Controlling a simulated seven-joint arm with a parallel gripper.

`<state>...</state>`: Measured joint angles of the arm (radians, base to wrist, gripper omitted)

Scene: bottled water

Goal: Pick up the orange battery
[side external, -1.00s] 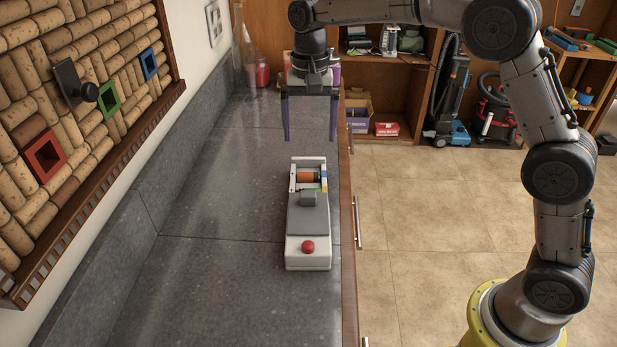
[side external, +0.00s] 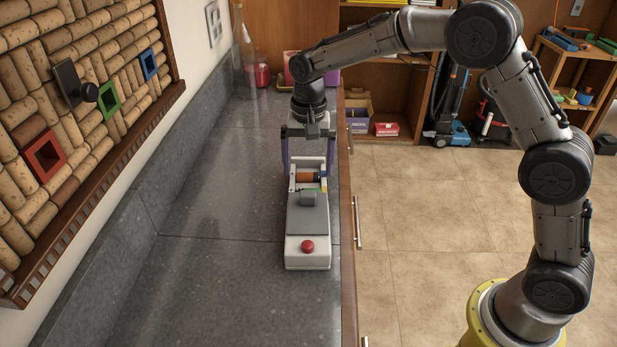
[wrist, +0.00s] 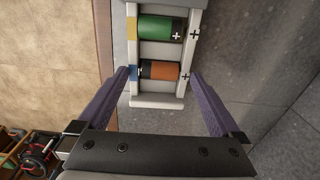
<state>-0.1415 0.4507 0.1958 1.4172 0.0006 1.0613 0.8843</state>
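The orange battery (wrist: 159,70) lies in the near slot of a white battery holder in the wrist view, with a dark band at its left end. It also shows in the side view (side external: 309,176) near the far end of the white device (side external: 307,251). A green battery (wrist: 161,28) lies in the slot beside it. My gripper (wrist: 160,75) is open, its two purple fingers spread on either side of the holder's end. In the side view my gripper (side external: 307,168) is low over the device's far end. The fingers appear apart from the orange battery.
The device has a grey lid and a red button (side external: 307,246) at its near end. The grey counter (side external: 215,200) is clear to the left. Its wooden front edge (side external: 347,215) runs close on the right. A wall and cork board (side external: 80,110) stand at the left.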

